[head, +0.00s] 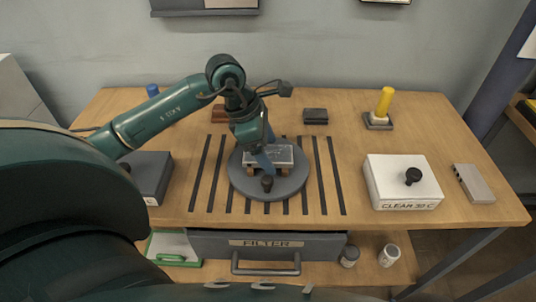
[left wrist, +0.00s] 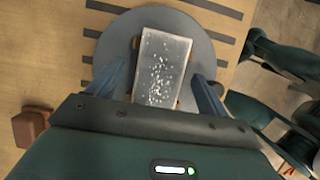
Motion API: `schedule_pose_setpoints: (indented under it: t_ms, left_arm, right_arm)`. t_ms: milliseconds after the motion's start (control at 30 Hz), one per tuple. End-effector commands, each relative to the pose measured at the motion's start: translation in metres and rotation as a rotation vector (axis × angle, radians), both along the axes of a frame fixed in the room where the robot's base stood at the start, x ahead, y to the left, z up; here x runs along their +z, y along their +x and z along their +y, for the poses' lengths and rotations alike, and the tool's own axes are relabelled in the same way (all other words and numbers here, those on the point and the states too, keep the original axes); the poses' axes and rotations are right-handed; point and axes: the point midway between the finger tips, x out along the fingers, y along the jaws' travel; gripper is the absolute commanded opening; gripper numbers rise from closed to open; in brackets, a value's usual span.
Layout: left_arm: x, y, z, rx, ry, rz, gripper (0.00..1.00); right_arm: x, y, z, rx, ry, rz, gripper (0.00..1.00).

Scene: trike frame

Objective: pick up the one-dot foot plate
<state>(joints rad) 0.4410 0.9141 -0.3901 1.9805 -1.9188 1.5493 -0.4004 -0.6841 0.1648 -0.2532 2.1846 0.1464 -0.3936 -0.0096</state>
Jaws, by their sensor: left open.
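A flat grey plate (head: 268,156) with a speckled top lies raised on small brown blocks on the round grey turntable (head: 240,183). It also shows in the left wrist view (left wrist: 163,66); I cannot make out a single dot mark on it. My left gripper (head: 264,160) is over this plate, pointing down. In the left wrist view its two blue fingers (left wrist: 158,88) are apart, one on each side of the plate's near end, with no grip visible. Another grey plate (head: 476,184), with several dark dots along its side, lies at the table's right. My right gripper is not in view.
A white box (head: 402,184) with a black knob stands right of the slatted area. A yellow-handled tool (head: 382,107) and a dark block (head: 315,116) are at the back. A grey box (head: 150,176) stands left. A filter drawer (head: 266,244) is below the front edge.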

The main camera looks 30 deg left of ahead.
Motion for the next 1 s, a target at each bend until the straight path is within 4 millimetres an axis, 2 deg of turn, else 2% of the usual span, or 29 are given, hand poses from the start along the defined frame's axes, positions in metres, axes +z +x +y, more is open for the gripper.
schedule_pose_setpoints:
  t_ms: [733, 1000]
  left_arm:
    - [-0.0043, -0.0001, -0.0001, 0.000, -0.001, -0.001, 0.78]
    - [-0.0043, 0.0000, 0.0000, 0.000, 0.000, 0.000, 0.56]
  right_arm:
    - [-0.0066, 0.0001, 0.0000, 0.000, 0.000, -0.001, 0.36]
    - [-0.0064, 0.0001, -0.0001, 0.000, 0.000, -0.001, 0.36]
